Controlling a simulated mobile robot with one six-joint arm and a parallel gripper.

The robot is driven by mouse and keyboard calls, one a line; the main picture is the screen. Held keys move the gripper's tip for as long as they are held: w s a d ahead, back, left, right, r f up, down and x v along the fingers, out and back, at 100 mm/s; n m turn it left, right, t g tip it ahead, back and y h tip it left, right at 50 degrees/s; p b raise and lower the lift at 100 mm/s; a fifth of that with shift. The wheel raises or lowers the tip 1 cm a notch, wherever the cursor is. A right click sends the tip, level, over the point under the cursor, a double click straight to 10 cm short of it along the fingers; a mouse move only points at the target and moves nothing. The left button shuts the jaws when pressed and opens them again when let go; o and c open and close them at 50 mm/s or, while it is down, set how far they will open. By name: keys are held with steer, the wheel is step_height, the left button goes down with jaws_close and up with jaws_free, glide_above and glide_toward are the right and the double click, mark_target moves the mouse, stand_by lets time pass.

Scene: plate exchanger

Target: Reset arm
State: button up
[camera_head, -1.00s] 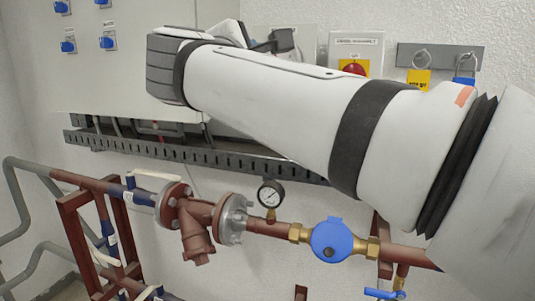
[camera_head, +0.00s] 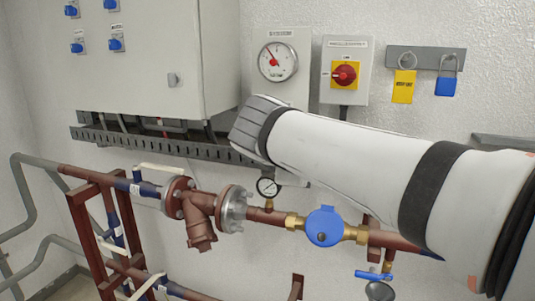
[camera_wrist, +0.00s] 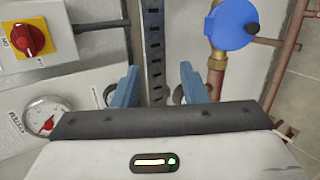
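My gripper shows in the wrist view (camera_wrist: 155,88), with its two blue fingers standing apart and nothing between them. Behind the fingers is the slotted cable tray. In the head view my white arm reaches in from the right edge toward the middle, in front of the pipework. The gripper itself is hidden in the head view.
The red-brown pipe (camera_head: 268,218) with a blue meter (camera_head: 324,227) and small gauge (camera_head: 267,187) runs below my arm. A cabinet (camera_head: 150,60), a dial gauge (camera_head: 278,62), a red rotary switch (camera_head: 344,75), a yellow tag (camera_head: 403,86) and a blue padlock (camera_head: 446,86) are on the wall.

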steer(key=s+d+f+m+g+y+p, duration=0.1)
steer(key=s+d+f+m+g+y, duration=0.1)
steer(key=s+f+m, duration=0.5)
steer(key=s+d+f+m+g+y+p, duration=0.1)
steer(key=s+d+f+m+g+y, duration=0.2)
steer(key=s+f, duration=0.7)
step_height(320, 180, down, 7)
steer(key=d+m+g, duration=0.2)
steer(key=m+g, duration=0.1)
steer(key=shift+s+d+m+y, duration=0.2)
steer(key=shift+s+m+y, duration=0.1)
steer(key=shift+s+m, duration=0.1)
